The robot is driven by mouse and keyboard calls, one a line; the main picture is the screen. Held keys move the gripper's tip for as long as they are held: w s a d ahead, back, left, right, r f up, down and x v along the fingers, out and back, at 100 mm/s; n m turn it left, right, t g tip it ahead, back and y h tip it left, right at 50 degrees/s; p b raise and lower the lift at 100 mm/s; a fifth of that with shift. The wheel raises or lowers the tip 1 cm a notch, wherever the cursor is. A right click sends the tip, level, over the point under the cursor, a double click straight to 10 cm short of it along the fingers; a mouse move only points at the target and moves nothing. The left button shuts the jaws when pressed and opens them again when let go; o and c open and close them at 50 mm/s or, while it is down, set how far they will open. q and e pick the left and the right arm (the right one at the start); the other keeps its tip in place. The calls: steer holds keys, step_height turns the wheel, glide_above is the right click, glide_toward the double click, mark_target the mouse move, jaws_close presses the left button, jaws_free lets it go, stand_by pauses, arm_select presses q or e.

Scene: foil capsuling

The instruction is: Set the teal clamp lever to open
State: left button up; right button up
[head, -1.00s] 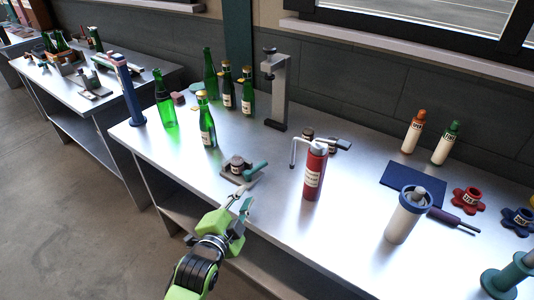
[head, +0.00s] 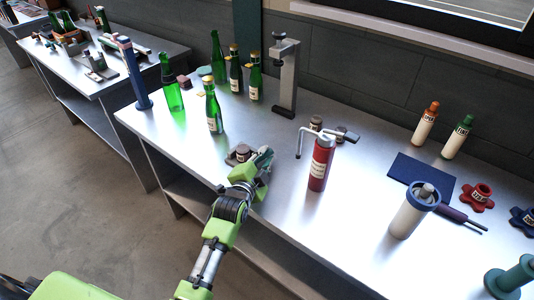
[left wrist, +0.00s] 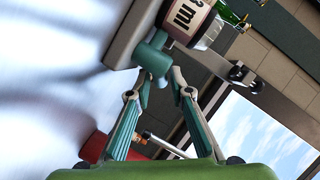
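The clamp (head: 232,158) sits near the bench's front edge in the head view, a small dark base holding a brown-capped, labelled jar-like piece. In the left wrist view this labelled piece (left wrist: 188,18) shows close up, with the teal clamp lever (left wrist: 153,55) sticking out below it. In the head view my gripper mostly hides the lever. My left gripper (head: 265,160) is right beside the clamp, and its fingers also show in the left wrist view (left wrist: 162,82). They are apart, with the lever's end at or just beyond the tips; contact is unclear. My right gripper is not seen.
A red bottle with a bent metal tube (head: 320,165) stands right of my gripper. Green bottles (head: 213,110) stand behind the clamp, near a grey metal stand (head: 285,78). A white canister (head: 410,212) is farther right.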

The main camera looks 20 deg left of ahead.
arm_select(q)
steer(key=shift+x, duration=0.95)
jaws_close()
